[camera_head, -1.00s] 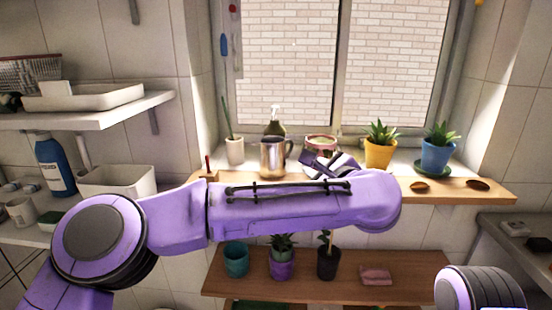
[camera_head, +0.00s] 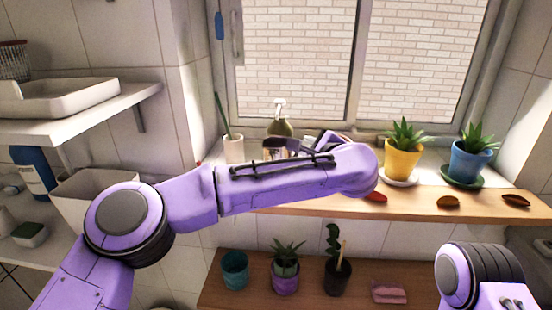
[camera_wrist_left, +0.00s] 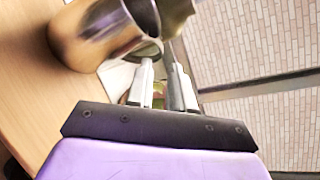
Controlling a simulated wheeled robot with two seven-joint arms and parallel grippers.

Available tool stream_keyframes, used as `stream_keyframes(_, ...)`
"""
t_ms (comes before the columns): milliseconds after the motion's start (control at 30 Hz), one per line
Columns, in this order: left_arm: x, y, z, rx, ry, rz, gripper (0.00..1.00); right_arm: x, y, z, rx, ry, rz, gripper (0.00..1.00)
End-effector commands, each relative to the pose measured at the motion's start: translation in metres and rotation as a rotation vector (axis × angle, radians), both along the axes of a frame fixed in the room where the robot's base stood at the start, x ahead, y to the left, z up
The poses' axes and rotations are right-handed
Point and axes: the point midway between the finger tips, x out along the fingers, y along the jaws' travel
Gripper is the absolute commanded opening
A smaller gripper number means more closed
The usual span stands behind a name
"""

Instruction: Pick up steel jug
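The steel jug (camera_head: 270,154) stands on the wooden window shelf, mostly hidden behind my left arm and gripper in the head view. In the left wrist view its shiny rounded body (camera_wrist_left: 92,38) fills the upper left, just beyond and left of my fingertips. My left gripper (camera_head: 292,146) reaches in from the right of the jug, close to it. In the wrist view its two fingers (camera_wrist_left: 162,72) stand a small gap apart, with nothing clearly held. I cannot tell whether they touch the jug. My right arm shows at the lower right; its gripper is out of view.
A bottle with a white pump (camera_head: 280,125) stands behind the jug, and a white pot (camera_head: 233,150) to its left. A yellow pot (camera_head: 402,160) and blue pot (camera_head: 468,164) with plants stand right. The window is behind. A lower shelf (camera_head: 230,292) holds several pots.

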Motion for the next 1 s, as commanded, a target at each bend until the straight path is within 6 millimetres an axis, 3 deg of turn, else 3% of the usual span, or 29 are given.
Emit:
stream_keyframes(133, 0.025, 0.011, -0.001, 0.002, 0.004, 0.005, 0.22, 0.000, 0.000, 0.028, 0.000, 0.000, 0.000, 0.43)
stream_keyframes(300, 0.042, 0.019, -0.011, 0.001, 0.002, 0.005, 0.22, 0.000, 0.000, 0.031, -0.001, -0.001, 0.000, 0.43)
stream_keyframes(500, 0.043, 0.020, -0.013, 0.001, 0.000, 0.005, 0.22, 0.000, 0.000, 0.029, 0.000, 0.000, 0.000, 0.43)
stream_keyframes(567, 0.043, 0.020, -0.013, 0.001, 0.000, 0.005, 0.02, 0.000, 0.000, 0.029, 0.000, 0.000, 0.000, 0.43)
stream_keyframes(600, 0.043, 0.020, -0.013, 0.001, 0.000, 0.005, 0.00, 0.000, 0.000, 0.029, 0.000, 0.000, 0.000, 0.43)
stream_keyframes(1000, 0.042, 0.020, -0.013, 0.000, 0.001, 0.005, 0.00, 0.000, 0.000, 0.029, 0.000, 0.000, 0.000, 0.43)
